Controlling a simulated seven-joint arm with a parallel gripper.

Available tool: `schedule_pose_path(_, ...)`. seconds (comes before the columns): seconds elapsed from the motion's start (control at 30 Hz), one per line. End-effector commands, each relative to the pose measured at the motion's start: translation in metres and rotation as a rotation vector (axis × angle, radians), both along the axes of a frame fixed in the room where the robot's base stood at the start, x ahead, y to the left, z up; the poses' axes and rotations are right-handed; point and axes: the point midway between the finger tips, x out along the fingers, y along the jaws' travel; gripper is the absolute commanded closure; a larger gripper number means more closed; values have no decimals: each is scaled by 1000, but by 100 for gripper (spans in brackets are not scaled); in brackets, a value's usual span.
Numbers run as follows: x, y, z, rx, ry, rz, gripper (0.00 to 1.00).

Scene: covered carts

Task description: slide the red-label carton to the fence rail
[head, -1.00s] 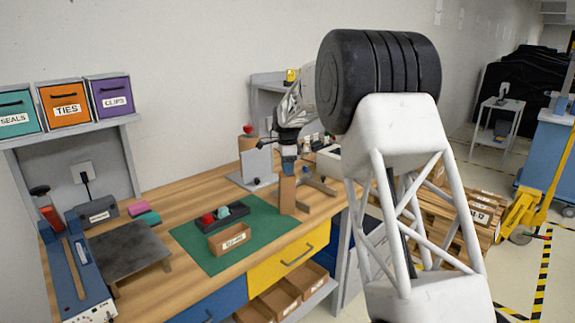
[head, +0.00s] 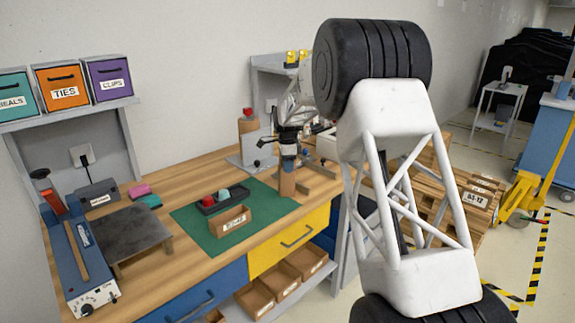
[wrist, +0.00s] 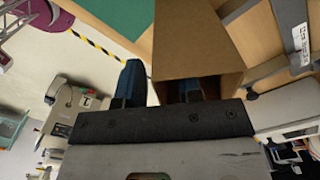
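A tall brown carton (head: 288,187) stands near the front edge of the bench, right of the green mat. Its red label does not show. My gripper (head: 288,160) points down at the carton's top and hides part of it. In the wrist view, the carton (wrist: 197,40) has an open end towards me. My gripper (wrist: 158,88) has its fingers apart: the right finger reaches into the carton's opening, the left is outside with a narrow gap to the wall.
A small labelled box (head: 230,222) and a black tray (head: 222,200) with red and teal items sit on the green mat (head: 200,236). A blue sealer (head: 80,250) and dark plate (head: 130,232) stand at left.

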Motion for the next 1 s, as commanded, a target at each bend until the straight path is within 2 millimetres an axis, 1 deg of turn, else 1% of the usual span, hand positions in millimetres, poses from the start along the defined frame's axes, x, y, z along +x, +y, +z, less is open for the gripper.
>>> schedule_pose_path(0.03,0,0,0,0,0,0,73)
schedule_pose_path(0.2,0,0,0,0,0,0,99)
schedule_pose_path(0.47,0,-1,0,0,0,0,100)
schedule_pose_path(0.8,4,-12,0,0,0,-1,100)
schedule_pose_path(1.0,5,-15,0,0,0,0,100)
